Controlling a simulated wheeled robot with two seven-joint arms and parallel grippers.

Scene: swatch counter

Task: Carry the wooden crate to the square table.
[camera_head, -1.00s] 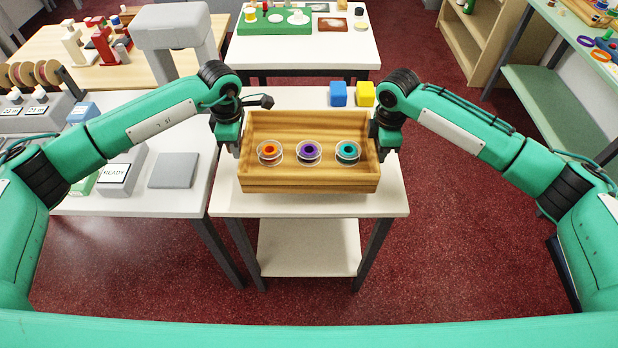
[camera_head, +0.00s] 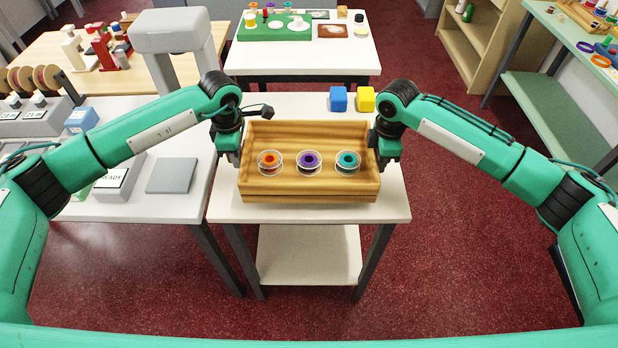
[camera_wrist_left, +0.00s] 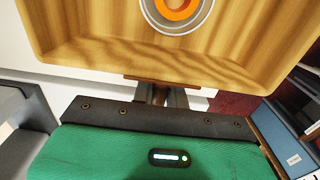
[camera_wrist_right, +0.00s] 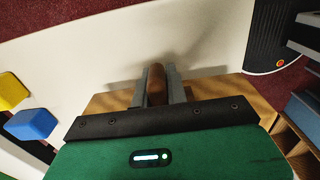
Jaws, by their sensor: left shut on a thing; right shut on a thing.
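The wooden crate (camera_head: 309,195) is level in front of me over a white-topped table (camera_head: 392,205) with a lower shelf. I cannot tell whether its bottom touches the top. It holds an orange-centred spool (camera_head: 269,160), a purple-centred spool (camera_head: 309,160) and a teal-centred spool (camera_head: 348,161). My left gripper (camera_head: 238,157) is shut on the crate's left side; the crate's inside also fills the left wrist view (camera_wrist_left: 100,45). My right gripper (camera_head: 382,158) is shut on its right side, with a brown wooden part between the fingers in the right wrist view (camera_wrist_right: 156,88).
A blue cube (camera_head: 338,99) and a yellow cube (camera_head: 365,99) sit behind the crate. A counter with grey devices (camera_head: 172,176) adjoins at left. Another white table (camera_head: 300,62) with a green board (camera_head: 262,30) stands behind. Red floor is open at right.

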